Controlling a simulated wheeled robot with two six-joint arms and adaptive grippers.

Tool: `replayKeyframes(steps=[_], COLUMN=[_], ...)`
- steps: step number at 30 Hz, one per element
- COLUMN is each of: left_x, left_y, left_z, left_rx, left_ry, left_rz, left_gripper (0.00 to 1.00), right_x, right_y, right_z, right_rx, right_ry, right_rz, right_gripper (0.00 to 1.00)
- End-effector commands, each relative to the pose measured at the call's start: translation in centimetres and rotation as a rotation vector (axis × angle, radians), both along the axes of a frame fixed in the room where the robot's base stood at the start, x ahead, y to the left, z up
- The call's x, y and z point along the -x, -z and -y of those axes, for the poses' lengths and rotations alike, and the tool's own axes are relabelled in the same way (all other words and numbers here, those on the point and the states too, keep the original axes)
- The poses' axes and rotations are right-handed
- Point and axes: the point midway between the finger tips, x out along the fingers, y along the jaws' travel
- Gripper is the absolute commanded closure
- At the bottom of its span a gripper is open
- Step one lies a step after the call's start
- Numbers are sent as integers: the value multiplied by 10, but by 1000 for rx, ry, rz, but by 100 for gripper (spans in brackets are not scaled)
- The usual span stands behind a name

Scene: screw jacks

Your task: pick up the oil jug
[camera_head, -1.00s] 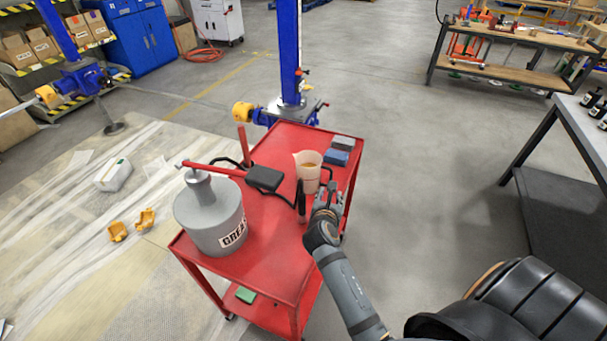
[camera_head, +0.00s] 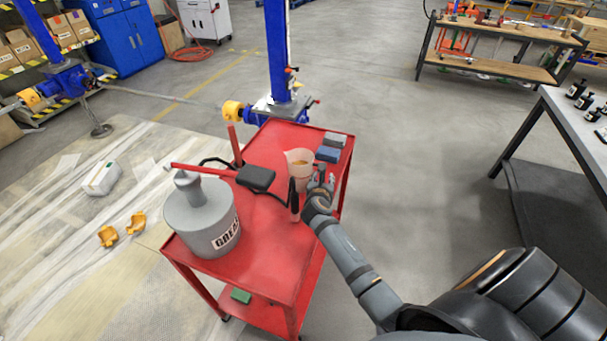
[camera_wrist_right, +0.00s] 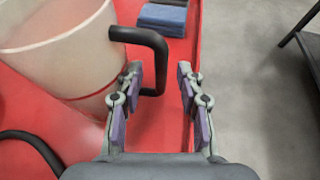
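A gap shows between the bar and the right finger; contact on the left cannot be told. My left gripper is out of view.
A grey grease can (camera_head: 200,215) with a red lever stands on the cart's left.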

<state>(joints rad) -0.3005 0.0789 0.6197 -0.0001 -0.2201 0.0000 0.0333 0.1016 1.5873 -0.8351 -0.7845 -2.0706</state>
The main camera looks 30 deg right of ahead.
Motion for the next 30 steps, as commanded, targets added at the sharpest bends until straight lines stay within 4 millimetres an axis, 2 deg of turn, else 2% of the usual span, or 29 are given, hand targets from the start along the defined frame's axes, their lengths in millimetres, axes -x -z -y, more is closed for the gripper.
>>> replayKeyframes(steps=[8,15,17,30], left_x=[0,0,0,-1], left_y=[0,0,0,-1], left_z=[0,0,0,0], left_rx=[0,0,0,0], left_ry=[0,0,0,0], left_rz=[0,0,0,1], left_gripper=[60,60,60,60], right_x=[-5,-4,-4,-5], right_y=[3,3,3,-2], right_z=[4,3,3,3], right_rx=[-1,0,0,0], right_ry=[-1,-1,-1,-1], right_rz=[1,0,0,4], right_gripper=[63,94,100,100])
